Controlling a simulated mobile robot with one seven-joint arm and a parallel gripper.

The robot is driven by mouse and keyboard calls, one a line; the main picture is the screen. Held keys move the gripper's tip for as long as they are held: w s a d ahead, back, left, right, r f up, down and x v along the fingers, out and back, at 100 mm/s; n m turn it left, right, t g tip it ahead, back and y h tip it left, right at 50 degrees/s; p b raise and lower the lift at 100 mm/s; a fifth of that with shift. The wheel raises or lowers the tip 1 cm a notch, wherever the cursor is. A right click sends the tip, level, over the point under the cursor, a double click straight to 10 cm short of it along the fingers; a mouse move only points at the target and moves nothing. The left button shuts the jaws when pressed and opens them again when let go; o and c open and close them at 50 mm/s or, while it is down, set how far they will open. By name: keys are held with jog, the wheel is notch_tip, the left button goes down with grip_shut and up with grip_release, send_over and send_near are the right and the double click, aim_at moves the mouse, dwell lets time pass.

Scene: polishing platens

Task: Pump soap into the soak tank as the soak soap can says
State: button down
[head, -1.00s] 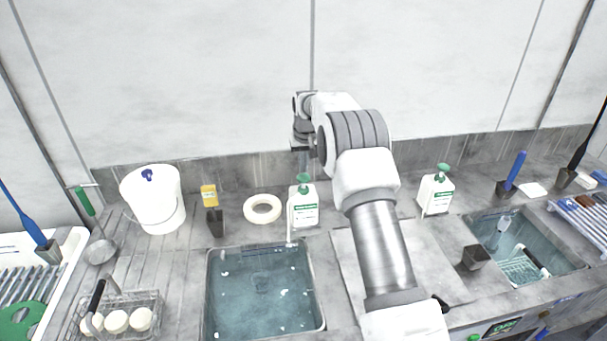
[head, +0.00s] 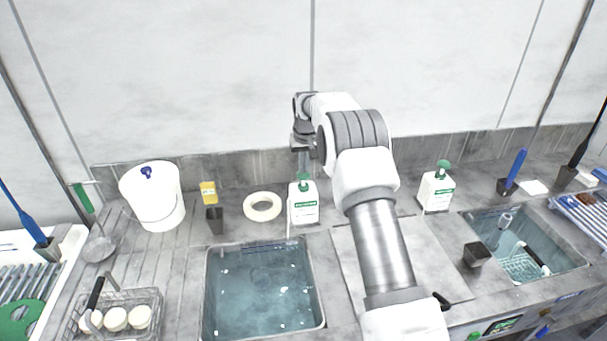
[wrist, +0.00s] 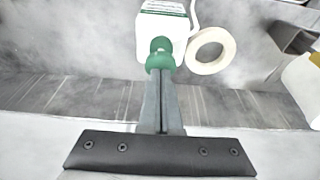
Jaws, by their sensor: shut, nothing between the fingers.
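A white soap can (head: 303,212) with a green label and green pump head (head: 303,179) stands behind the left water-filled tank (head: 207,290). A thin pale spout or stream hangs at its front left toward the tank rim; I cannot tell which. My gripper (head: 303,170) is shut and empty, pointing down right over the pump head. In the wrist view my fingertips (wrist: 160,76) overlap the green pump head (wrist: 160,58); contact is unclear. A similar can (head: 436,192) stands behind the right tank (head: 572,268). The label text is too small to read.
A white tape ring (head: 262,206), a dark cup with a yellow card (head: 209,193) and a white bucket (head: 154,196) stand left of the can. A wire basket (head: 150,300) holds white pucks. A dark cup (head: 476,254) stands by the right tank.

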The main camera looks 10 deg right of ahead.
jog(key=shift+s+b+x, duration=0.2)
jog(key=shift+b+x, duration=0.25)
jog(key=shift+x, duration=0.45)
jog(key=shift+f, duration=0.1)
jog(key=shift+w+p+v, duration=0.2)
jog(key=shift+p+v, duration=0.3)
jog(key=shift+v, duration=0.3)
jog(key=shift+w+p+v, duration=0.2)
jog(key=shift+p+v, duration=0.25)
jog(key=shift+v, duration=0.35)
jog(key=shift+f, duration=0.15)
